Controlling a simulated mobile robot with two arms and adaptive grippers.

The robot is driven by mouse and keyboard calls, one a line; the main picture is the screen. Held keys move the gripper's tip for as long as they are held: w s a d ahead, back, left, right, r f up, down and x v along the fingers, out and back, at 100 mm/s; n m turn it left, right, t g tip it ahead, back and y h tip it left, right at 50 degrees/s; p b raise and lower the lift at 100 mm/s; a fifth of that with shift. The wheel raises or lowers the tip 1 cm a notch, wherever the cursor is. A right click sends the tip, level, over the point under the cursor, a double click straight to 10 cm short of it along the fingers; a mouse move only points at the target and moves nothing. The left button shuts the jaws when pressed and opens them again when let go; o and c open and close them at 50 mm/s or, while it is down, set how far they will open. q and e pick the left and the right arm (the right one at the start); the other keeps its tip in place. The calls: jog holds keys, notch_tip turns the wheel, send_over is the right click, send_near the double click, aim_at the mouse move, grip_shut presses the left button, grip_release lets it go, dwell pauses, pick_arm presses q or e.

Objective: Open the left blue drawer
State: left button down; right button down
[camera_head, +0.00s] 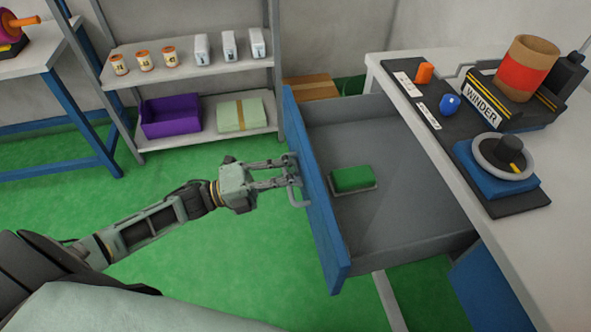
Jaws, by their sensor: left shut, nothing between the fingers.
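The blue-fronted drawer (318,200) under the white worktop is pulled well out, and its grey inside shows. A green block (352,178) on a small pale base lies on the drawer floor. A pale handle (298,190) sits on the outer face of the blue front. I cannot tell whether the fingers touch the handle. My right gripper is not in view.
The white worktop (455,185) carries a winder (483,103), a blue pad with a grey ring, and small orange and blue parts. A shelf (185,77) with small containers, a purple bin (170,117) and a pale box stands behind. Green floor is clear left of the drawer.

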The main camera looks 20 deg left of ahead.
pick_arm(q)
jog(key=c, duration=2.5)
grip_release()
jog(key=shift+s+f, duration=0.1)
jog(key=shift+f, duration=0.3)
jog(key=shift+c, duration=0.2)
jog(key=o, duration=0.4)
jog(key=shift+r, duration=0.1)
jog(key=v, duration=1.2)
jog(key=shift+r, duration=0.1)
